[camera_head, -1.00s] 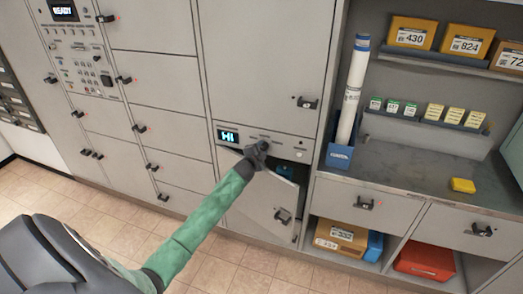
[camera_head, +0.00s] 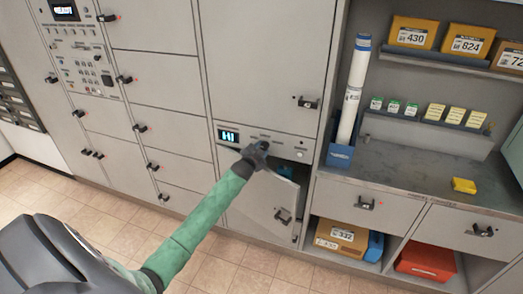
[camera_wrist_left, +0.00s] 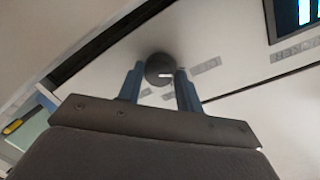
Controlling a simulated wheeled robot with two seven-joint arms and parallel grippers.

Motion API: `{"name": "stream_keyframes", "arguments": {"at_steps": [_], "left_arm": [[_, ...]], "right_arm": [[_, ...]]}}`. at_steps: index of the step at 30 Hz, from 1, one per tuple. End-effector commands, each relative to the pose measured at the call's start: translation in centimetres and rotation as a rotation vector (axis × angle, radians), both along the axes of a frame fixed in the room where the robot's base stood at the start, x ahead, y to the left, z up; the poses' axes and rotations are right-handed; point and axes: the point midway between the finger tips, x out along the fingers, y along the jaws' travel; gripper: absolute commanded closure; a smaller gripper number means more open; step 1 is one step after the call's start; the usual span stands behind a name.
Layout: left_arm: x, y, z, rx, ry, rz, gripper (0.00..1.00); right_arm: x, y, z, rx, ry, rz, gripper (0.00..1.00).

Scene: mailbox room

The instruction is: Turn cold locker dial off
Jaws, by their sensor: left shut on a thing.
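The cold locker's control strip (camera_head: 300,155) shows in the head view, with a small lit display (camera_head: 228,135) reading "HI" at its left end. My left gripper (camera_head: 262,146) is at the strip, right of the display, and covers the dial there. In the left wrist view the round dark dial (camera_wrist_left: 159,69) with a white mark sits between the two blue fingertips of my left gripper (camera_wrist_left: 160,80), which are shut on it. The locker door (camera_head: 268,205) below hangs partly open. My right gripper is not in view.
A blue holder (camera_head: 340,156) with a white tube (camera_head: 352,92) stands right of the locker. The counter (camera_head: 415,165) carries a yellow block (camera_head: 463,185). Lockers with dark handles fill the left. Tiled floor (camera_head: 240,268) lies open in front.

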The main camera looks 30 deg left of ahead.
Motion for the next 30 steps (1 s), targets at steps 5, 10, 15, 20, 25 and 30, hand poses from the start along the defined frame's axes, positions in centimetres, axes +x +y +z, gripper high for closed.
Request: {"name": "stream_keyframes", "arguments": {"at_steps": [5,10,15,20,25,30], "left_arm": [[-0.1,0.0,-0.2,0.000,0.004,0.001,0.59],[0.0,0.0,-0.1,0.000,0.002,0.001,0.43],[0.0,0.0,-0.1,0.001,0.002,0.000,0.43],[-0.7,-0.1,-0.2,0.002,0.002,0.000,0.43],[-2.8,-0.4,-0.1,0.003,0.003,-0.001,0.43],[-5.1,-0.8,0.3,0.002,0.002,0.000,0.43]], "right_arm": [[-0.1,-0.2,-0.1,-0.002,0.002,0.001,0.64],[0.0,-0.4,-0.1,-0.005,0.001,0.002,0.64],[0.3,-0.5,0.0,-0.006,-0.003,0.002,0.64],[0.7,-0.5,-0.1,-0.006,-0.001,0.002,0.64],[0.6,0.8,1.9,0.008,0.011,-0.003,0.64],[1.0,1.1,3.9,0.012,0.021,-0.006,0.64]]}}
